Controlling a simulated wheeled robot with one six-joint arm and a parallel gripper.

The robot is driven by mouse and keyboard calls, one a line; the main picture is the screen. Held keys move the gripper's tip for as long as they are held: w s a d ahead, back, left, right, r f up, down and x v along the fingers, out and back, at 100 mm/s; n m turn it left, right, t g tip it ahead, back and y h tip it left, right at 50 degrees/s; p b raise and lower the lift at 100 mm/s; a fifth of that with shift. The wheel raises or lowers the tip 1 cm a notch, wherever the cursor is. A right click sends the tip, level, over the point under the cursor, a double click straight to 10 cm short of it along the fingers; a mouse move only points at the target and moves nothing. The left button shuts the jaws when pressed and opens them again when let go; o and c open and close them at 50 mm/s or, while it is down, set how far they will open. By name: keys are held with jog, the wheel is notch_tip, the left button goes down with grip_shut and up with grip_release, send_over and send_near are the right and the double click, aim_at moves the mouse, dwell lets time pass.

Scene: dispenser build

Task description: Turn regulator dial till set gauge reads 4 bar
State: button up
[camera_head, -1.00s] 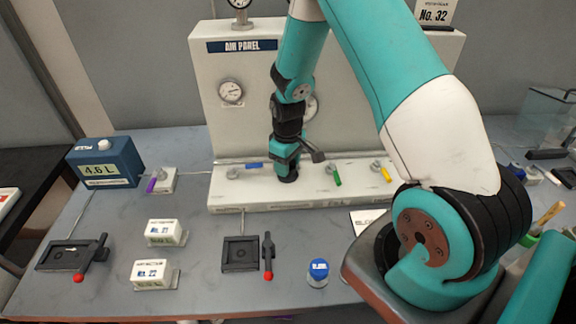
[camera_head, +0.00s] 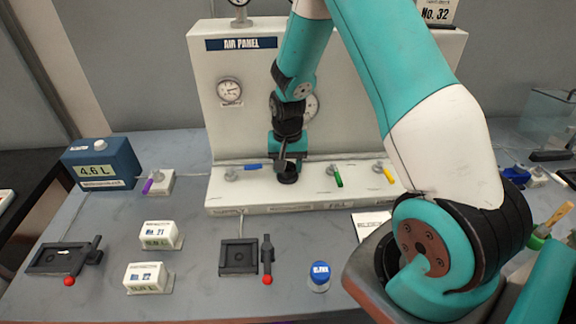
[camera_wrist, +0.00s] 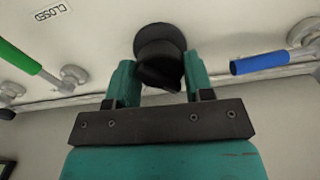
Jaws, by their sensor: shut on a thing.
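The regulator dial is a round black knob (camera_head: 288,174) on the white ledge of the air panel (camera_head: 440,62). In the wrist view the dial (camera_wrist: 159,45) sits between the two teal fingers of my gripper (camera_wrist: 157,82), which is shut on it. In the head view my gripper (camera_head: 287,160) comes down on the dial from above. A round gauge (camera_head: 229,91) is on the panel's left. A second gauge (camera_head: 312,105) is partly hidden behind my arm. A third gauge (camera_head: 239,2) is cut off at the top. I cannot read their needles or tell which is the set gauge.
A blue 4.6 L box (camera_head: 104,165) stands at the left. White boxes, black fixtures with red-tipped levers and a blue-capped jar (camera_head: 319,275) occupy the front.

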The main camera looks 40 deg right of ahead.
jog(key=m, duration=0.4)
jog(key=shift+m+b, duration=0.3)
jog(key=shift+b, duration=0.05)
jog(key=shift+m, duration=1.8)
jog(key=shift+r, duration=0.1)
jog(key=o, duration=0.9)
notch_tip(320, 180, up, 17)
jog(key=b, duration=0.3)
jog(key=shift+r, duration=0.2)
